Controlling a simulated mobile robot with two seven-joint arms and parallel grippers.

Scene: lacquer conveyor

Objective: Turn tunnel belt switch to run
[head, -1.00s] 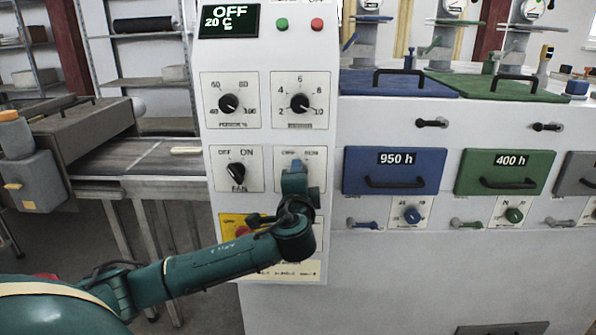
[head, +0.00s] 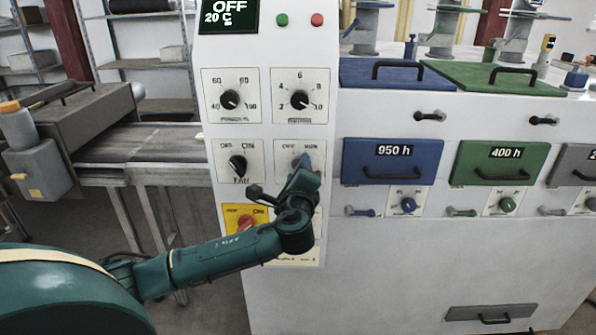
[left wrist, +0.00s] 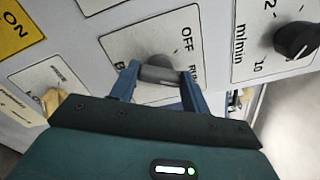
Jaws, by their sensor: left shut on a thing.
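The belt switch plate (head: 281,158), marked OFF and RUN, is on the white control panel, right of the FAN switch. My left gripper (head: 302,163) is in front of it, its blue fingers reaching the plate and tilted to the right. In the left wrist view the switch's grey knob (left wrist: 158,70) sits between the two fingers of my left gripper (left wrist: 160,82), which is shut on it. The plate's words OFF and RUN show beside it, RUN partly covered by a finger. The gripper hides the knob in the head view, so its exact setting is unclear. My right gripper is not in view.
The display (head: 229,14) reads OFF and 20 C. The FAN switch (head: 238,166) is close on the left, a red knob (head: 246,223) on yellow lies below left, and two dials stand above. Blue (head: 392,165) and green (head: 500,165) drawers are to the right.

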